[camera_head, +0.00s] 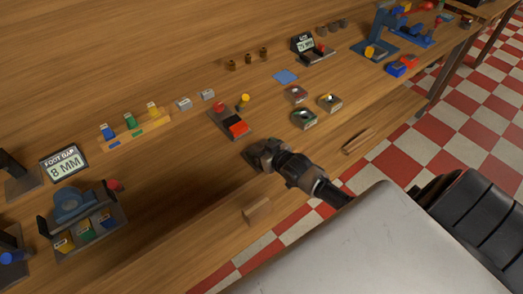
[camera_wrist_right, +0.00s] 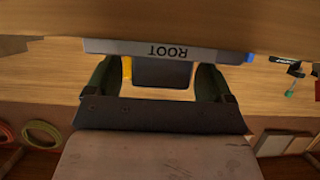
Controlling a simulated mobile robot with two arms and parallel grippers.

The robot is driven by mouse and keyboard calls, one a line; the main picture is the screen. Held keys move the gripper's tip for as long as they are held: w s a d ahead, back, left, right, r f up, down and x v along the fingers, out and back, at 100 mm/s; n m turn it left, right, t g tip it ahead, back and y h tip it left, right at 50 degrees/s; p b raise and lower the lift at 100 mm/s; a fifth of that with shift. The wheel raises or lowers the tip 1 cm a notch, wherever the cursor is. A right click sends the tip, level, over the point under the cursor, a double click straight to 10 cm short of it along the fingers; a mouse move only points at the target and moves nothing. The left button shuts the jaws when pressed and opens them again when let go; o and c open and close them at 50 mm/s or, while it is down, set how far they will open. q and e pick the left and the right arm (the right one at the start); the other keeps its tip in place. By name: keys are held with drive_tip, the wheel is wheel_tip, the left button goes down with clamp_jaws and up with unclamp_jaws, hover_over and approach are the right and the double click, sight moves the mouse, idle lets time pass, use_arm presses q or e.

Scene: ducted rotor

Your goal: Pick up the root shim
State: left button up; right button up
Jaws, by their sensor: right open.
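My right gripper (camera_head: 258,152) is at the front of the bench, just below a small tray (camera_head: 229,122) with red and black parts. In the right wrist view the open fingers (camera_wrist_right: 158,80) stand either side of a dark block (camera_wrist_right: 161,72). A grey plate labelled ROOT (camera_wrist_right: 205,52) lies just beyond them, its lettering upside down. A yellow strip (camera_wrist_right: 127,70) shows by one finger. I cannot tell whether the dark block is the root shim or whether a finger touches it. My left gripper is not in view.
Small square holders (camera_head: 304,119) stand right of the gripper. A wooden rack (camera_head: 135,129) with coloured blocks and a FOOT GAP 8 MM sign (camera_head: 64,163) stand left.

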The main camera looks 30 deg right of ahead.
drive_tip(key=shift+w+f, duration=0.15)
drive_tip(key=shift+w, duration=0.1)
drive_tip(key=shift+s, duration=0.1)
drive_tip(key=c, duration=1)
